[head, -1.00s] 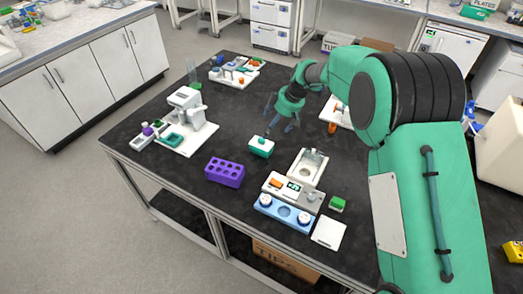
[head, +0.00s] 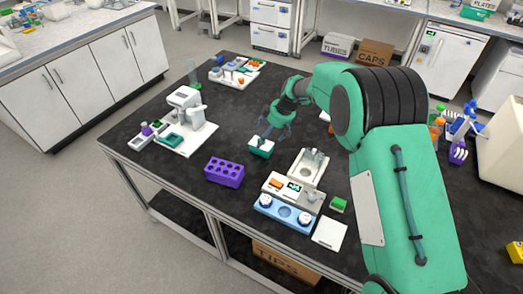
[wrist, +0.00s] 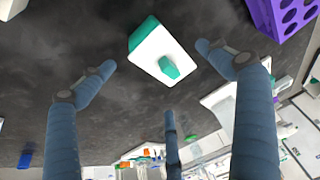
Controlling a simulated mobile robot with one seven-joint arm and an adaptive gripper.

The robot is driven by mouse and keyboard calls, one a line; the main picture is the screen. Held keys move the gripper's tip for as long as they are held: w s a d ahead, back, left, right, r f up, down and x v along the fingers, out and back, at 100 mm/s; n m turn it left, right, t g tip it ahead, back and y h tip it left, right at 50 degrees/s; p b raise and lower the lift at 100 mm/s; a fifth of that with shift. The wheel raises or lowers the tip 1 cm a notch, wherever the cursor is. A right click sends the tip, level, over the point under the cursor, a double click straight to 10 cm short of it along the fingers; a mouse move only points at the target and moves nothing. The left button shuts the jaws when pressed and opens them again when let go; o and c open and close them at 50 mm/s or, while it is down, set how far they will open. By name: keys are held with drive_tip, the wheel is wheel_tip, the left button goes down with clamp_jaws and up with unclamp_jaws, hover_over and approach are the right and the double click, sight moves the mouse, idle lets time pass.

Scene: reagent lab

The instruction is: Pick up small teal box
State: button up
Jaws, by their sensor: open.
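The small teal box (head: 261,150) stands on the black bench top behind the purple rack. It has a white top with a teal knob, which shows clearly in the wrist view (wrist: 165,54). My gripper (head: 268,132) is open and is at the box in the head view, partly covering its top. In the wrist view its blue fingers are spread, with the box between the two outer fingertips and a third finger below it. The gripper holds nothing. I cannot tell whether any finger touches the box.
The purple rack (head: 224,172) stands close in front of the box, to the left. Bare bench lies left of the box.

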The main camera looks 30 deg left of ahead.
drive_tip(key=shift+b+x, duration=0.7)
drive_tip(key=shift+x, duration=1.95)
drive_tip(key=c, duration=1.9)
